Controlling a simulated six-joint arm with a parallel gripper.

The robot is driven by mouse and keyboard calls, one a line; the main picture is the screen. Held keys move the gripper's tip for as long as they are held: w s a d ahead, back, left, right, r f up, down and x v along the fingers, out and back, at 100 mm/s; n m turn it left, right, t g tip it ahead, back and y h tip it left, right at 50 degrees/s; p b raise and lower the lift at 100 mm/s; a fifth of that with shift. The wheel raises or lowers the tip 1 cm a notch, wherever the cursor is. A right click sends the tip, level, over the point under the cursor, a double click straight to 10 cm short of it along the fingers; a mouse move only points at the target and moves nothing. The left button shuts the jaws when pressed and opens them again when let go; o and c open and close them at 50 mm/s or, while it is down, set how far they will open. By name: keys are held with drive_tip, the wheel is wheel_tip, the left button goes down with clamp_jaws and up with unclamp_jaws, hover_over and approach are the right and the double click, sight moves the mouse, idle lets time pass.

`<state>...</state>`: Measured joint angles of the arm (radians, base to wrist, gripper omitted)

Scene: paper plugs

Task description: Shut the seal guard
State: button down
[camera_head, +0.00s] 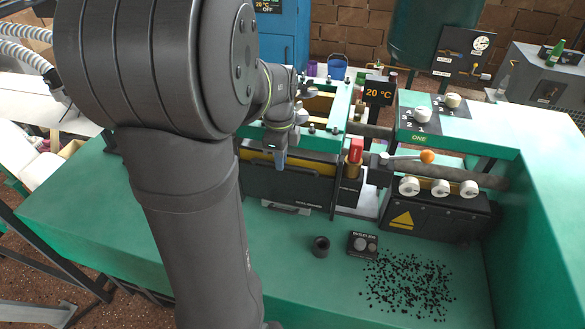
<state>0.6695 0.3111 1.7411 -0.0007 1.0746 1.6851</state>
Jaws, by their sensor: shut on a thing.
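The fingertips are small, and the exact grip is hard to make out.
A red-capped brass part (354,158) and an orange-knobbed lever (427,156) stand to the right. A 20 °C display (379,92) stands behind.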

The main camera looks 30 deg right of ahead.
drive_tip(key=shift+s+a+f, duration=0.15)
drive_tip(key=shift+f, duration=0.1)
drive_tip(key=shift+r, duration=3.5)
drive_tip(key=c, duration=1.6)
unclamp_jaws()
drive_tip(key=shift+c, duration=0.2)
